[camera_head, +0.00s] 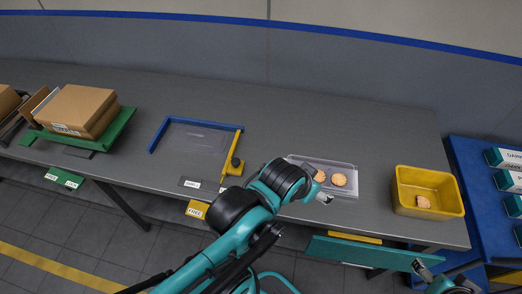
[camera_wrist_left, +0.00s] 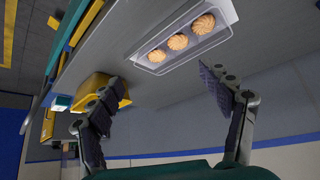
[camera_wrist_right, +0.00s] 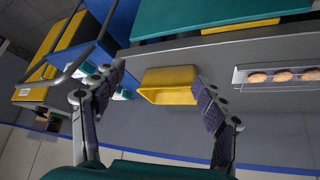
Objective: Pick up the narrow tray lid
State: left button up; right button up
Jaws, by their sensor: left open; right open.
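A flat, clear sheet that looks like the lid (camera_head: 195,137) lies on the table inside a blue corner frame (camera_head: 158,132), left of centre in the head view. A clear narrow tray (camera_head: 346,193) with biscuits sits to the right; in the left wrist view the tray (camera_wrist_left: 227,14) shows three biscuits in a row. My left gripper (camera_head: 325,198) is open and empty beside the tray, partly hidden by my arm; its open fingers show in the left wrist view (camera_wrist_left: 160,85). My right gripper (camera_head: 420,268) is open and empty below the table's front edge at right.
A yellow bin (camera_head: 429,208) holding a biscuit stands at the table's right end. A yellow clamp-like part (camera_head: 232,160) edges the blue frame. Cardboard boxes (camera_head: 80,108) sit on a green platform at left. A blue shelf (camera_head: 470,170) with cartons stands far right. The table's back is clear.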

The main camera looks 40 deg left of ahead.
aim_at(184, 138)
jog(key=u, duration=2.2)
jog(key=i+j, duration=0.3)
jog(key=j, duration=0.15)
jog(key=i+j, duration=0.3)
jog(key=j, duration=0.15)
jog(key=i+j+z, duration=0.2)
jog(key=z, duration=0.3)
jog(key=j+z, duration=0.5)
jog(key=z, duration=1.2)
jog(key=i+j, duration=0.05)
